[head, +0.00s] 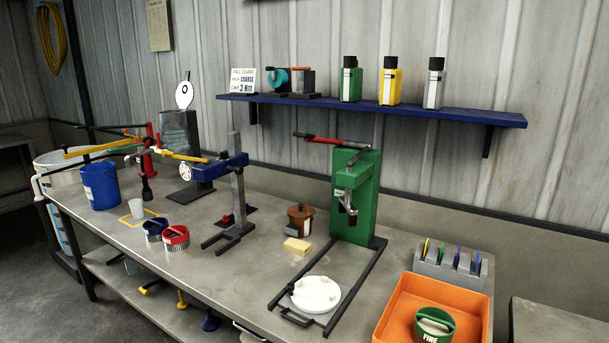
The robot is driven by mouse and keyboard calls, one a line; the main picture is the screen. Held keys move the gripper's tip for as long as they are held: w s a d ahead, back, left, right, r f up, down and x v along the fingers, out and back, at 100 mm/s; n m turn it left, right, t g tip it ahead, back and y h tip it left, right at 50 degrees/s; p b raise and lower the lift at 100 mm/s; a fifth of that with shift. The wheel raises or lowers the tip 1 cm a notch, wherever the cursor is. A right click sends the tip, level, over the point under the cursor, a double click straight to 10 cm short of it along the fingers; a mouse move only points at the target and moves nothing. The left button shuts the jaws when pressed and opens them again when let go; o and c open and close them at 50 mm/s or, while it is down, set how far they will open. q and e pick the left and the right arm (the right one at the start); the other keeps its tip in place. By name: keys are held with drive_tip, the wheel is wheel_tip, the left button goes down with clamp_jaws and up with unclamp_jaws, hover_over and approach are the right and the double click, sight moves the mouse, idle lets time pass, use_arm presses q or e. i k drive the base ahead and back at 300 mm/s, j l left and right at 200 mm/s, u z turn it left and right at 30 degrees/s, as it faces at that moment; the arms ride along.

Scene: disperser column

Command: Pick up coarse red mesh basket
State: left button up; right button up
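A small round basket with a red rim and grey mesh-like side (175,238) stands upright on the grey workbench, left of the middle in the head view. Its lettering is too small to read. A similar basket with a dark blue rim (154,231) stands close beside it on the left. A green-rimmed basket labelled FINE (433,324) sits in the orange tray (396,302) at the front right. Neither of my grippers is in view.
The blue-headed stand (234,195) is just right of the red basket. A white cup (136,208) and blue bucket (101,185) are to its left. Bench in front of the red basket is clear.

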sight(176, 238)
drive_tip(key=i+j+z, duration=0.1)
drive_tip(key=j+z, duration=0.2)
drive_tip(key=j, duration=1.8)
drive_tip(key=k+j+z, duration=0.1)
drive_tip(key=j+z, duration=0.15)
drive_tip(key=j, duration=1.9)
drive_tip(key=i+l, duration=0.1)
drive_tip(key=i, duration=0.2)
drive_tip(key=i+l, duration=0.1)
drive_tip(key=i, duration=0.25)
